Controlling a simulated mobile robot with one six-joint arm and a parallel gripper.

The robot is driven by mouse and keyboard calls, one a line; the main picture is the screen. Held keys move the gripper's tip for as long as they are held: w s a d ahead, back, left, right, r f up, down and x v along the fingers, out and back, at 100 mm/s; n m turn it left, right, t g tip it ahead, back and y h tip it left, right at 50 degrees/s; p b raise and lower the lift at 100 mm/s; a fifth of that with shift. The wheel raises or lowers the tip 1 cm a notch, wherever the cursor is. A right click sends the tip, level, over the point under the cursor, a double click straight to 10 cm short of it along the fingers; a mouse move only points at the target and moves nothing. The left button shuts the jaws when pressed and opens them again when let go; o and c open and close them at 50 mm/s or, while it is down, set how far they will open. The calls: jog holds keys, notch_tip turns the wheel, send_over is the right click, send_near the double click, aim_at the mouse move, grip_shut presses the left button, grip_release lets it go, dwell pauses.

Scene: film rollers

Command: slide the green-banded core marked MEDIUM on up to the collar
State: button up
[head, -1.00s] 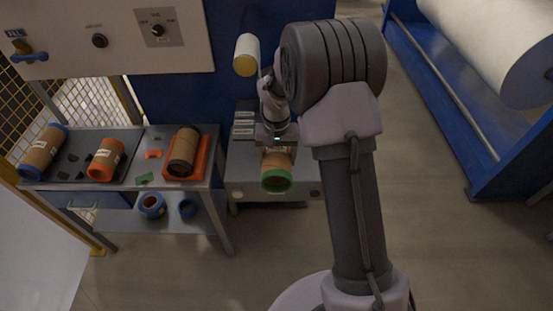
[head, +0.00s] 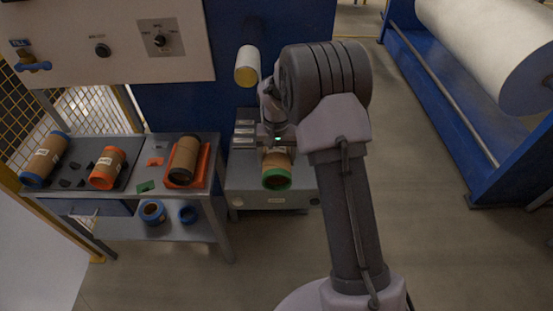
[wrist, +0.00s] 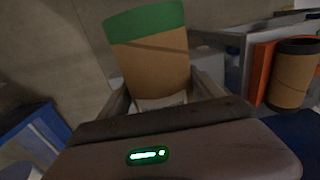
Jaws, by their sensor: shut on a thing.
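The green-banded core (head: 277,170) is a brown cardboard tube with a green band at its near end. My gripper (head: 277,147) is shut on it, above the grey low cabinet. In the wrist view the core (wrist: 151,65) stands out between my two fingers, its green end away from the palm. A pale label shows partly at the fingers, and its writing cannot be read. The roller (head: 247,66), with a pale yellow end, sticks out of the blue machine, above and left of the held core. They are apart. The collar cannot be made out.
A grey bench (head: 150,199) at left bears a blue-banded core (head: 46,160), an orange-banded core (head: 107,169) and a dark-banded core (head: 184,159) in an orange cradle. Two blue-banded pieces lie on its lower shelf. A large white roll (head: 490,45) stands right; floor between is clear.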

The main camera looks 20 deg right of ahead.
jog(key=shift+w, duration=0.1)
jog(key=shift+w+d+p, duration=0.3)
jog(key=shift+w+p, duration=0.05)
jog(key=shift+w, duration=0.45)
jog(key=shift+w+d+p, duration=0.25)
jog(key=shift+w+p, duration=0.1)
jog(key=shift+w, duration=0.4)
jog(key=shift+w+d+p, duration=0.3)
jog(key=shift+w, duration=0.55)
jog(key=shift+w+d+p, duration=0.25)
jog(key=shift+w+p, duration=0.05)
jog(key=shift+w, duration=0.5)
jog(key=shift+w, duration=0.1)
jog(key=shift+w+d+p, duration=0.2)
jog(key=shift+w+p, duration=0.1)
jog(key=shift+w, duration=0.35)
jog(key=shift+w+d+p, duration=0.2)
jog(key=shift+w+p, duration=0.05)
jog(key=shift+w, duration=0.35)
